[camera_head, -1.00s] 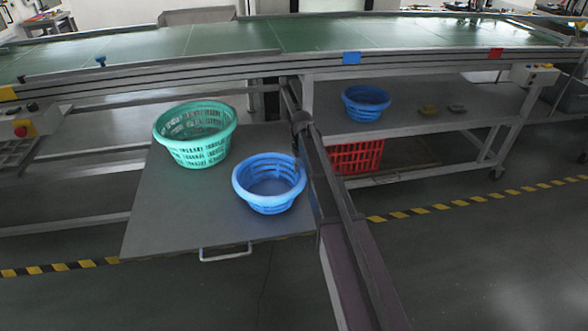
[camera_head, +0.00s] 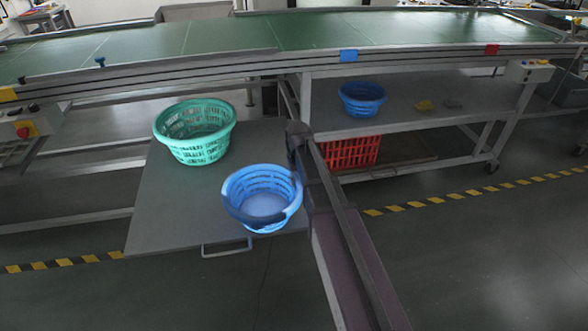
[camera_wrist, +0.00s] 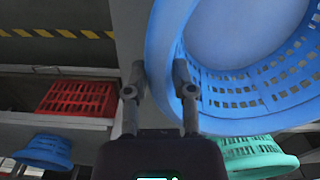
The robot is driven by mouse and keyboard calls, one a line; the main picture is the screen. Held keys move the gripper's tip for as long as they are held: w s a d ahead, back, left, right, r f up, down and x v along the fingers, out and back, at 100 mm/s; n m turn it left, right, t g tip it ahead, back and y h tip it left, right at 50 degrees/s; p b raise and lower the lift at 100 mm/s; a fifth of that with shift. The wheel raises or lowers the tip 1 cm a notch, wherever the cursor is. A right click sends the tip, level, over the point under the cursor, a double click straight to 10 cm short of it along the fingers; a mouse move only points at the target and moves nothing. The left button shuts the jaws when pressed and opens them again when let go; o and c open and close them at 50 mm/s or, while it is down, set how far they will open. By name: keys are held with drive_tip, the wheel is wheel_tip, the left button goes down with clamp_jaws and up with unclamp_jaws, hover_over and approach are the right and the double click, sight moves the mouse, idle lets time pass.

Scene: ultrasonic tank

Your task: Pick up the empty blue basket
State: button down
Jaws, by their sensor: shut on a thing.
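The empty blue basket (camera_head: 262,200) is at the front right of the grey pull-out board, its bare inside facing the head camera. It looks slightly tilted and seems raised off the board, though the gap is hard to judge. In the wrist view the blue basket (camera_wrist: 245,85) fills the upper right. My gripper (camera_wrist: 159,72) has its two fingers on either side of the basket's rim and is shut on it. In the head view my arm reaches in from the front right, and the fingers are mostly hidden.
A green basket (camera_head: 195,150) stands behind left on the grey board (camera_head: 165,225). A red crate (camera_head: 350,153) is below. The green-belted conveyor (camera_head: 330,28) runs above.

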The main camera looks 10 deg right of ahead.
drive_tip(key=shift+s+a+r, duration=0.1)
drive_tip(key=shift+s+a, duration=0.15)
drive_tip(key=shift+s, duration=0.6)
drive_tip(key=shift+s+a+r, duration=0.1)
drive_tip(key=shift+s+a, duration=0.15)
drive_tip(key=shift+s, duration=0.55)
